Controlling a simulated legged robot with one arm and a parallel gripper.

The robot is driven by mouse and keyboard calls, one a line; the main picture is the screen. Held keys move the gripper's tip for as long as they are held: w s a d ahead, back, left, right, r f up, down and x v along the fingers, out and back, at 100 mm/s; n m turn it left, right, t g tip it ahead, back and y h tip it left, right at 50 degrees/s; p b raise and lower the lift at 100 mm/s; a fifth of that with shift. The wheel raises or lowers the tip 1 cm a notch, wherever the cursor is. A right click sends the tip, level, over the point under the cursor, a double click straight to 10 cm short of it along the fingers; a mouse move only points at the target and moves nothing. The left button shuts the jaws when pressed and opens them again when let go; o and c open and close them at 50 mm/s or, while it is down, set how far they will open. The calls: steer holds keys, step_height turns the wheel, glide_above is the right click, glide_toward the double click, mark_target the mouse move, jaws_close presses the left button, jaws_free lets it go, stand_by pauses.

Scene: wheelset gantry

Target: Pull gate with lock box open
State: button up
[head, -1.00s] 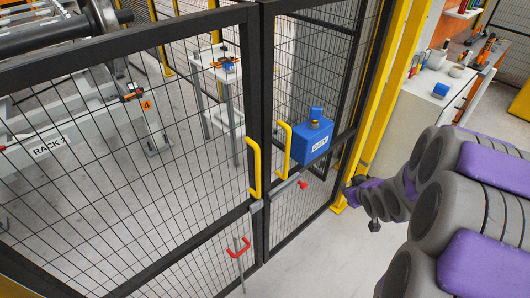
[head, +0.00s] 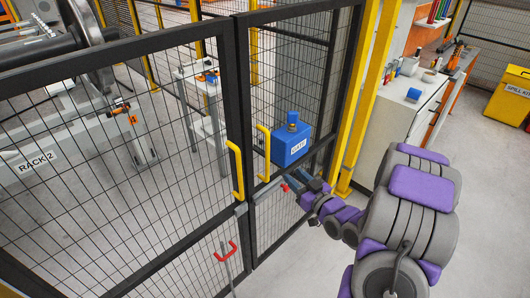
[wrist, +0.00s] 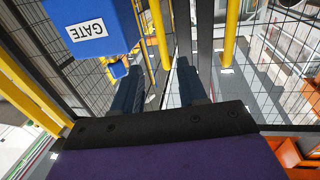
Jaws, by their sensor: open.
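The mesh gate has two black-framed leaves. The right leaf (head: 333,90) carries a blue lock box (head: 287,146) labelled GATE, with a yellow handle (head: 263,152) just left of it. The left leaf (head: 237,90) has its own yellow handle (head: 236,170). My gripper (head: 304,183) is open, below and right of the lock box, in front of the right leaf. In the wrist view, the open fingers (wrist: 160,72) point toward the gate with nothing clearly held between them. The lock box (wrist: 92,27) is at upper left there, with a yellow handle (wrist: 158,32) ahead of the fingers.
A red latch knob (head: 285,187) sits on the horizontal bar near my gripper. A red bolt handle (head: 225,251) is low on the left leaf. A yellow post (head: 362,100) and a white cabinet (head: 405,115) stand right. The floor at lower right is clear.

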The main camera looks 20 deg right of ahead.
mark_target(269, 151)
steer(key=w+b, duration=0.1)
steer(key=w, duration=0.4)
steer(key=w+a+b, duration=0.1)
steer(key=w, duration=0.5)
steer(key=w+a+b, duration=0.1)
steer(key=w, duration=0.4)
steer(key=shift+w+a, duration=0.15)
steer(key=shift+a, duration=0.1)
jaws_close()
steer(key=shift+r, duration=0.1)
